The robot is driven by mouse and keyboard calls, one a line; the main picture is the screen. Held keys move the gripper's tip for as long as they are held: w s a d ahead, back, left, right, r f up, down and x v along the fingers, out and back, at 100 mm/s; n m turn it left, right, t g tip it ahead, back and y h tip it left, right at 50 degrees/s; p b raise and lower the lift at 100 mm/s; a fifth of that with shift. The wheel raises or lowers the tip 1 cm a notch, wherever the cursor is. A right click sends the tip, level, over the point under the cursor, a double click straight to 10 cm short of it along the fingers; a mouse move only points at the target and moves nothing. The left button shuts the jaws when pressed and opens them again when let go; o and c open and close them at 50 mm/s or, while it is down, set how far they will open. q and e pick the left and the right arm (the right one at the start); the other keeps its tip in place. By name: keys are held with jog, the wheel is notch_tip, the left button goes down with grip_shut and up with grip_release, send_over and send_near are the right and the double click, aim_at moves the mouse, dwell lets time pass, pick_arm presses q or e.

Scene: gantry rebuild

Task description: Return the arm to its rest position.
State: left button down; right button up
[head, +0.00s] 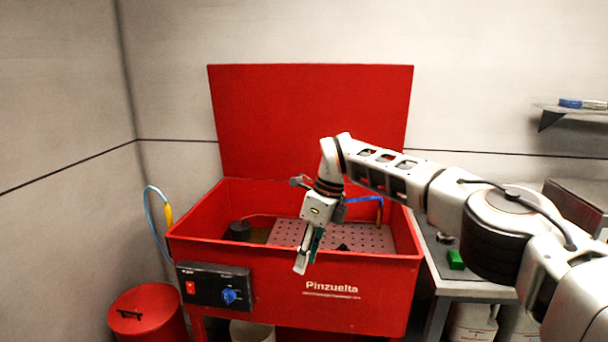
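My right arm reaches in from the right of the head view. Its gripper (306,260) points down over the front part of a red parts washer (350,275), in front of its basin. The fingers are seen nearly edge-on, and I cannot tell whether they are open or shut. A dark teal patch shows beside the fingers; I cannot tell whether it is part of the gripper or something held. My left gripper is not in view.
The washer's red lid (310,115) stands open behind a perforated tray (368,238). A grey bench (440,275) with a green block (455,260) stands at right, partly under my arm. A red bin (148,312) stands at lower left. A shelf (575,110) hangs at upper right.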

jog(key=s+a+f+g+y, duration=0.2)
jog(key=s+a+f+y, duration=0.1)
jog(key=s+a+f, duration=0.4)
jog(key=s+a+f+g+y, duration=0.25)
jog(key=s+a+f, duration=0.35)
jog(key=a, duration=0.4)
jog(key=s+a+r+m+t+y, duration=0.3)
jog(key=s+a+m+y, duration=0.4)
jog(key=s+m+y, duration=0.25)
jog(key=w+d+f+m+t+h+b, duration=0.1)
jog(key=w+d+f+m+t+h, duration=0.15)
jog(key=d+f+m+t, duration=0.6)
jog(key=w+d+f+m+t+h+b, duration=0.1)
jog(key=w+d+f+m+t+h, duration=0.2)
jog(key=d+m+t, duration=0.9)
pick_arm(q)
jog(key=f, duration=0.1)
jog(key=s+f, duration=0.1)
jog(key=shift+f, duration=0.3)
pick_arm(e)
jog(key=s+d+f+m+g+h, duration=0.4)
jog(key=s+d+f+m, duration=0.3)
jog(key=d, duration=0.4)
jog(key=s+d+f+m+g+h, duration=0.3)
jog(key=s+d+f+m+h, duration=0.3)
jog(key=s+d+f, duration=0.4)
jog(key=shift+s+d+f+m+g, duration=0.15)
jog(key=shift+s+d+m+g, duration=0.25)
jog(key=shift+s+d+m, duration=0.45)
